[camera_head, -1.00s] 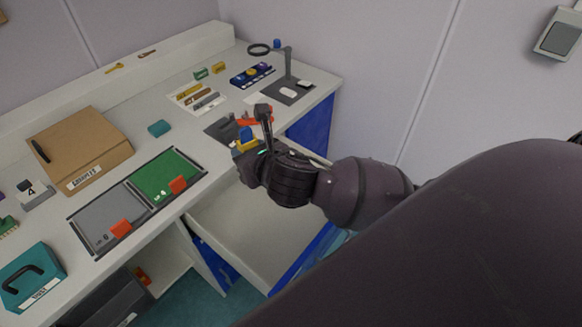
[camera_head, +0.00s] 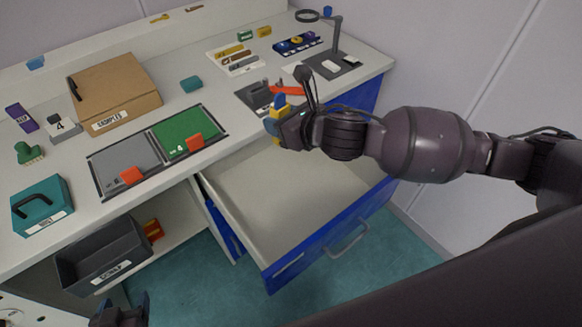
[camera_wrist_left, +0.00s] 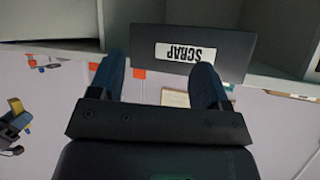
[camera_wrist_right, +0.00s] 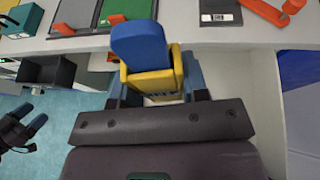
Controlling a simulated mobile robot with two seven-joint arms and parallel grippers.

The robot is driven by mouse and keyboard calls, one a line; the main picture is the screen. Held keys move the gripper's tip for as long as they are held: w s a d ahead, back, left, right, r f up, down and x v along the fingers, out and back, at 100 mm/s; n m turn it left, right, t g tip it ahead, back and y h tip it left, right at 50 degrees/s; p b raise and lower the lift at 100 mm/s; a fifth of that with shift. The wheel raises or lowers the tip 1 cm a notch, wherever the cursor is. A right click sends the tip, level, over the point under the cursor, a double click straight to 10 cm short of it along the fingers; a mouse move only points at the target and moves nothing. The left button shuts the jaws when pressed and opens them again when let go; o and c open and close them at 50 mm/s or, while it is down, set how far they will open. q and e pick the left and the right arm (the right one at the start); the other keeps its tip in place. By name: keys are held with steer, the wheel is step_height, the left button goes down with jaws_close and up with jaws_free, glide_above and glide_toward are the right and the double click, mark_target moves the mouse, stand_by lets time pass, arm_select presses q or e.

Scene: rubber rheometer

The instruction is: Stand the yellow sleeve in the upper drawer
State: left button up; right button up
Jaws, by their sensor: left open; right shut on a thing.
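The yellow sleeve (camera_wrist_right: 152,82) is between the fingers of my right gripper (camera_wrist_right: 155,88), which is shut on it. A bright blue piece (camera_wrist_right: 140,45) sticks out of its top in the right wrist view. The sleeve also shows in the head view (camera_head: 271,126), near the counter's front edge, over the rear left part of the open upper drawer (camera_head: 268,190). The drawer has a blue front and a pale, empty-looking inside. My left gripper (camera_head: 122,308) is low at the bottom left of the head view. In its wrist view its fingers (camera_wrist_left: 160,82) are apart and empty.
A dark scrap bin (camera_head: 100,255) stands on a shelf below the counter. On the counter are a grey and green tray (camera_head: 157,152), a cardboard box (camera_head: 115,92), a teal case (camera_head: 42,205) and a magnifier stand (camera_head: 338,45). Dark plate (camera_head: 258,97) lies behind the right gripper.

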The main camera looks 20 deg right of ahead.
arm_select(q)
step_height(320, 180, down, 13)
steer(key=s+g+b, duration=0.1)
steer(key=s+b, duration=0.1)
steer(key=b, duration=1)
steer(key=shift+g, duration=0.4)
arm_select(e)
steer(key=w+d+f+n+g+y, duration=0.1)
steer(key=f+n+g, duration=0.4)
steer(key=f, duration=0.5)
steer(key=w+d+f+n+g+y, duration=0.2)
steer(key=f+n+g+y, duration=0.4)
steer(key=f, duration=0.5)
steer(key=shift+w+d+f+n, duration=0.15)
steer(key=shift+w+d+n, duration=0.15)
steer(key=shift+w+n, duration=0.3)
arm_select(q)
steer(key=shift+d+f, duration=0.1)
steer(key=shift+f, duration=0.1)
arm_select(e)
steer(key=shift+f, duration=0.1)
